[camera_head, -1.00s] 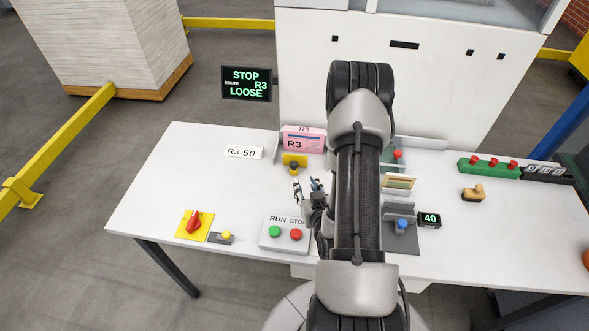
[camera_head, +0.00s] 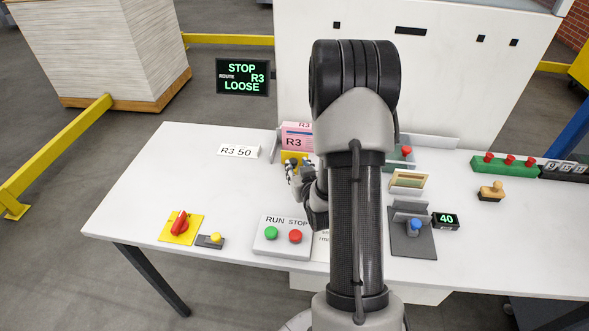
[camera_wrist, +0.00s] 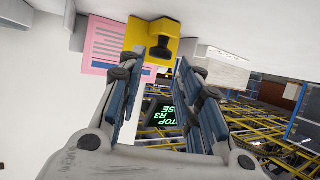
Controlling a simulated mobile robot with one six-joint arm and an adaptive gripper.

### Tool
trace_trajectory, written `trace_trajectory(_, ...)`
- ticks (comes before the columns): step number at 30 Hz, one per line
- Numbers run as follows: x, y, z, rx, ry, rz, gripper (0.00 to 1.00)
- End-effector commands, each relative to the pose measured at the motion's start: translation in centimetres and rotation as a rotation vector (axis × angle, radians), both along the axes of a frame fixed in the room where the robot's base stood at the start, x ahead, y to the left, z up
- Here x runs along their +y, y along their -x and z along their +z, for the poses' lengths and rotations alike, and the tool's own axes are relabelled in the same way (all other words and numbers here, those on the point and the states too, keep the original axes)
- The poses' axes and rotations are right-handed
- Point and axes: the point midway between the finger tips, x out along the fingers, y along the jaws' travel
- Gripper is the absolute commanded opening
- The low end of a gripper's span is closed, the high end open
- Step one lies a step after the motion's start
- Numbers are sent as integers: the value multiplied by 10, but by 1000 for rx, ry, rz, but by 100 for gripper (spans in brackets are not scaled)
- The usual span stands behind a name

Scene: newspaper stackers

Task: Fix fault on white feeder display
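The black display (camera_head: 243,77) beyond the table reads STOP, ROUTE R3, LOOSE in green; it also shows, turned, in the wrist view (camera_wrist: 168,118). A pink R3 bundle or card (camera_head: 297,136) stands at the table's back edge. In front of it is a yellow block (camera_head: 289,156) with a dark knob, clearer in the wrist view (camera_wrist: 174,27). My gripper (camera_head: 294,172) is at the yellow block's front. In the wrist view my gripper (camera_wrist: 153,68) has its fingers apart and nothing between the tips; the dark knob is just ahead. Contact cannot be told.
The table (camera_head: 170,172) also bears the RUN/STOP box (camera_head: 284,248), a red rotary switch (camera_head: 180,222), a yellow-button piece (camera_head: 211,241), an R3 50 card (camera_head: 238,151), a blue-knob device (camera_head: 413,243) and a 40 display (camera_head: 445,220). The table's left part is mostly clear.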

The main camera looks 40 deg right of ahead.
Motion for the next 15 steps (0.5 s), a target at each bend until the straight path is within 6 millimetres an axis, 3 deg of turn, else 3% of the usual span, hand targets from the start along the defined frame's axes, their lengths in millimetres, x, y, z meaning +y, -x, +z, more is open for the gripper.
trace_trajectory(6, -15, -30, -15, 1, 0, 1, 32)
trace_trajectory(15, -22, -42, -20, 1, 0, 0, 32)
